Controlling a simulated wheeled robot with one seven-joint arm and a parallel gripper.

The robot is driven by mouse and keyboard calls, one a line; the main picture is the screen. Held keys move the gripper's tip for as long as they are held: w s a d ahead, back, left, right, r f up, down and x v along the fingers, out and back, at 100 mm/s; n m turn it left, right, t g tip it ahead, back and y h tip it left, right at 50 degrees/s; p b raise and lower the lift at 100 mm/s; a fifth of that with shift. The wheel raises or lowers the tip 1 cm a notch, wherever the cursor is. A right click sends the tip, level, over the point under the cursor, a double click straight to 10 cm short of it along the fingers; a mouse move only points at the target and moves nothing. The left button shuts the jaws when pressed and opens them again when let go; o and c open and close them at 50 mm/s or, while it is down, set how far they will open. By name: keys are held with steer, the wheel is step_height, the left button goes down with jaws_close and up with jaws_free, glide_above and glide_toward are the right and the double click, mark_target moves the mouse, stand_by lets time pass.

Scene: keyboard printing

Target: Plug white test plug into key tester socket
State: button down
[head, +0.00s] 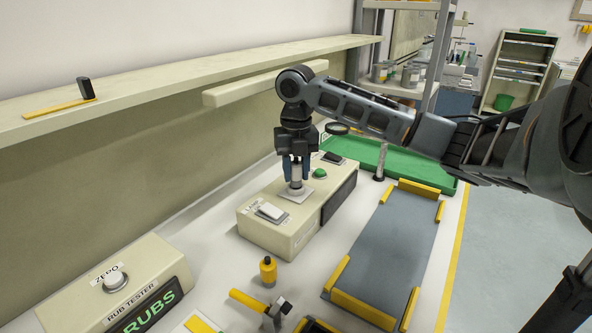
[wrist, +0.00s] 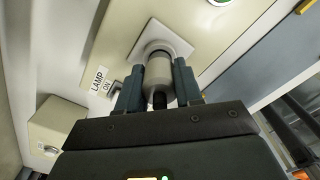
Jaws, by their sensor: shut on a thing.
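The white test plug (head: 296,178) is between the fingers of my gripper (head: 295,164), which points straight down and is shut on it. The plug stands upright over the white square socket plate (head: 297,195) on top of the cream key tester (head: 262,228). In the wrist view the plug (wrist: 158,72) shows as a pale cylinder with a dark end towards me, between the gripper's fingers (wrist: 158,85). Its far end meets the middle of the socket plate (wrist: 182,47). The socket hole is hidden, so I cannot tell how deep the plug sits.
A grey tray with yellow edges (head: 385,250) lies right. A shelf (head: 180,90) runs behind.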

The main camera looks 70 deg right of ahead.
steer(key=shift+f, duration=0.15)
stand_by(0.3)
steer(key=shift+f+b, duration=0.6)
steer(key=shift+f, duration=0.05)
steer(key=c, duration=0.7)
jaws_free()
steer(key=shift+o, duration=0.2)
step_height(320, 180, up, 6)
steer(key=p, duration=0.4)
